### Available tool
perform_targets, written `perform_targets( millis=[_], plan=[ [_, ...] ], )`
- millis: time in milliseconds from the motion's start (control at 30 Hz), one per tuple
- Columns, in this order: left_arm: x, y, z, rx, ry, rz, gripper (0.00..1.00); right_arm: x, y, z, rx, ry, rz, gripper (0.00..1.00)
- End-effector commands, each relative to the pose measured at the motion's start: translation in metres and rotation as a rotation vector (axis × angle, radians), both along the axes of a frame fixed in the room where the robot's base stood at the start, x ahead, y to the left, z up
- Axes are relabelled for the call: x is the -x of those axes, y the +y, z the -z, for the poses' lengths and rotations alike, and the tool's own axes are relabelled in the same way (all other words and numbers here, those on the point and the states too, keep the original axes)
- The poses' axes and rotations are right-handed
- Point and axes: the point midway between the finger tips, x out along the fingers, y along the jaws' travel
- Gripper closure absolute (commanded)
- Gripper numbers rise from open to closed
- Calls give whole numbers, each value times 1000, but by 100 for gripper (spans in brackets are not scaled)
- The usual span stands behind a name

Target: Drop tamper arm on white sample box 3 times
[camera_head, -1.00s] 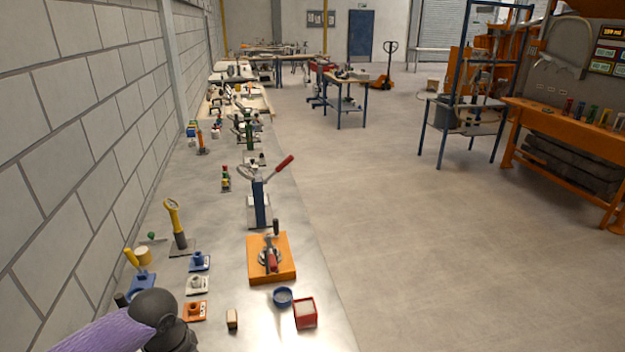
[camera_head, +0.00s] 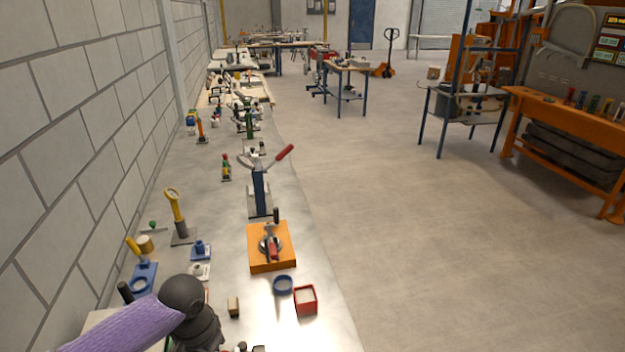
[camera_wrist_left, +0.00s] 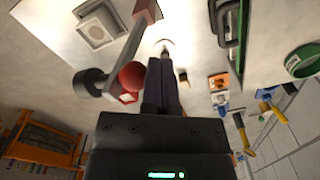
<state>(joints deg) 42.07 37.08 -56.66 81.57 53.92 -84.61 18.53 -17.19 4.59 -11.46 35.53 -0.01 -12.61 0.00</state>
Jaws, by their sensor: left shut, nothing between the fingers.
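In the left wrist view, a pale square sample box (camera_wrist_left: 97,28) with a grey square centre sits at the upper left. The tamper arm (camera_wrist_left: 129,42) is a grey bar beside it, with a reddish block at its top end, a dark round weight at its lower end and a red ball (camera_wrist_left: 131,75) near that. My left gripper (camera_wrist_left: 163,64) is shut and empty, to the right of the red ball; I cannot tell whether they touch. In the head view my purple left arm reaches in at the lower left, its gripper not clearly visible. The right gripper is out of view.
A block wall borders the left. A green ring (camera_wrist_left: 303,61) shows in the wrist view.

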Motion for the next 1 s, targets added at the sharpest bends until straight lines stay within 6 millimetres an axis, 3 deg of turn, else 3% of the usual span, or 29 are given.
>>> perform_targets(
  millis=[600,1000],
  plan=[
    [-7,-30,0,1,-1,1,100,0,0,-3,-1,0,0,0],
    [-7,-30,0,0,-1,0,100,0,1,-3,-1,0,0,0]
  ],
)
